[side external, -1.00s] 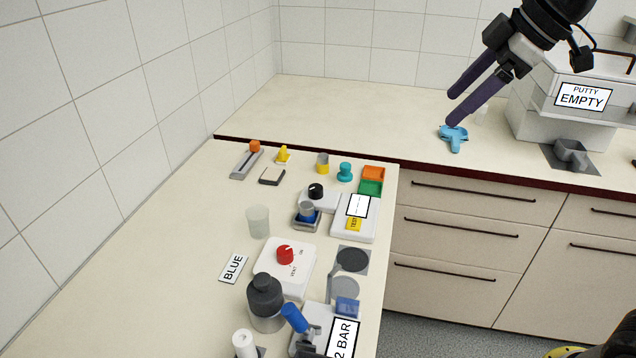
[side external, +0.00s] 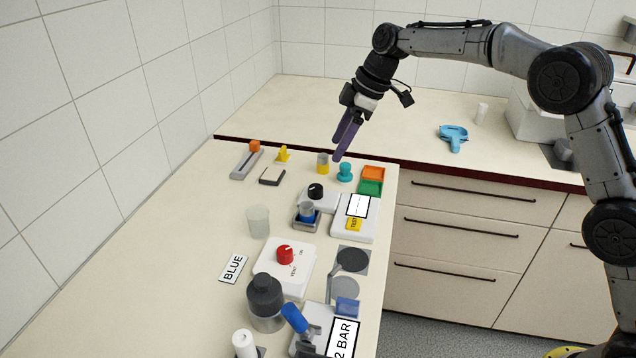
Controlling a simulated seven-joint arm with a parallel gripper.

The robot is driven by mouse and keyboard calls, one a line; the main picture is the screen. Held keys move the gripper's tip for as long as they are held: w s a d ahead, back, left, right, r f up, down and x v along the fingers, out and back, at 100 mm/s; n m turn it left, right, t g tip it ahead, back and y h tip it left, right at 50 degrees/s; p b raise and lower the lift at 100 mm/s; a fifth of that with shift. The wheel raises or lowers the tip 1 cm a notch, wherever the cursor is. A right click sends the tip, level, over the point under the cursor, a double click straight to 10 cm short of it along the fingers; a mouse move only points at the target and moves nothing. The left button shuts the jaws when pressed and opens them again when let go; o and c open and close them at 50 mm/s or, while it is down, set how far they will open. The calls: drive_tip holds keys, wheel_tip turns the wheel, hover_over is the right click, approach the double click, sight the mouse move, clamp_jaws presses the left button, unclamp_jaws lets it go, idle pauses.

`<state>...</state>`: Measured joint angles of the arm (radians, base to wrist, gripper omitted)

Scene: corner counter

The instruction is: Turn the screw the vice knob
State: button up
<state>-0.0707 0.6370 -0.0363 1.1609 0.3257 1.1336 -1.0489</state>
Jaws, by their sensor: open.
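My gripper (side external: 338,148) is open and empty, with its two dark purple fingers pointing down above the back right corner of the near counter. It hangs over or near a teal knob-shaped piece (side external: 345,172) and a yellow and grey cylinder (side external: 322,163); the exact height is unclear. I cannot tell for sure which thing is the vice. A black knob (side external: 316,191) sits on a white block, and a red knob (side external: 285,254) sits on a white box. A small blue-grey device (side external: 306,213) with a round top stands just in front of the black knob.
Orange (side external: 373,173) and green (side external: 370,188) trays lie at the right edge. A clear cup (side external: 258,221), a dark bottle (side external: 266,302) and a blue-handled device (side external: 294,318) stand nearer. A light blue piece (side external: 453,136) lies on the back counter. The near counter's left side is clear.

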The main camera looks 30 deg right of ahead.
sight(316, 187)
drive_tip(key=x, duration=1.2)
drive_tip(key=shift+f, duration=0.15)
clamp_jaws()
